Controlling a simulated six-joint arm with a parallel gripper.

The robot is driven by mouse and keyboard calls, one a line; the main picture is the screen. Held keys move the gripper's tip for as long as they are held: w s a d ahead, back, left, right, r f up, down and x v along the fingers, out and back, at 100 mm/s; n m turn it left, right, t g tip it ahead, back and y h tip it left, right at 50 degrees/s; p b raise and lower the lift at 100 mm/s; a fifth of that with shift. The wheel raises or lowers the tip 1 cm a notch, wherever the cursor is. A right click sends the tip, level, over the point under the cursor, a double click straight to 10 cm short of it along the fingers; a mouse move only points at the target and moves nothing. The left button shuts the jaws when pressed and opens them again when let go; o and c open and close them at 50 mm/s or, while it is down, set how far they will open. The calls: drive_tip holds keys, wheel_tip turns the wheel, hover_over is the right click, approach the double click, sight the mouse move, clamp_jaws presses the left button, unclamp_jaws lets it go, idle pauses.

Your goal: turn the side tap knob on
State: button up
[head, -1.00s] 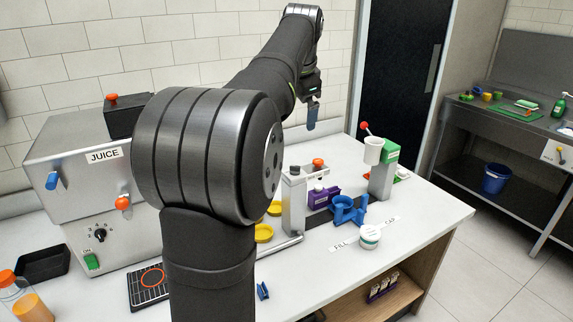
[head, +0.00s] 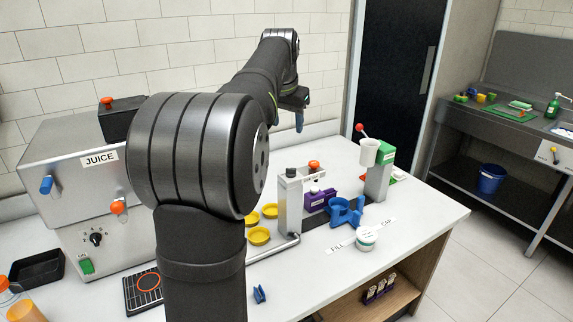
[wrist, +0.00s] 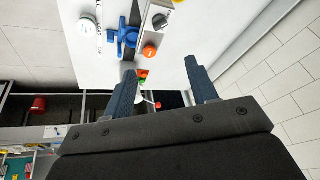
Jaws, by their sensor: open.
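The filling station (head: 290,208) is a grey metal frame on the white counter, with a black knob (head: 291,171) and an orange knob (head: 314,166) on top. In the wrist view the orange knob (wrist: 149,52) and the dark knob (wrist: 161,22) show beyond the fingers. I cannot tell which knob is the side tap knob. The juicer (head: 66,165) at left has a blue knob (head: 46,184) and an orange knob (head: 118,207). My gripper (wrist: 160,66) is open and empty. In the head view its blue fingers (head: 299,120) hang above the back of the counter, apart from the station.
A blue holder (head: 345,212), a purple block (head: 319,200) and a white jar (head: 366,239) stand near the station. A green-topped post with a white cup (head: 369,152) stands behind right.

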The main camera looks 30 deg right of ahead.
sight(291, 169)
drive_tip(key=w+d+f, duration=0.1)
drive_tip(key=w+f, duration=0.1)
drive_tip(key=f, duration=0.3)
drive_tip(key=w+d+f+n, duration=0.1)
drive_tip(key=d+f, duration=0.1)
drive_tip(key=f, duration=0.4)
drive_tip(key=w+d+f+n, duration=0.1)
drive_tip(key=w+f, duration=0.1)
drive_tip(key=f, duration=0.4)
drive_tip(key=shift+w+d+f, duration=0.25)
drive_tip(key=shift+w, duration=0.05)
drive_tip(key=c, duration=1)
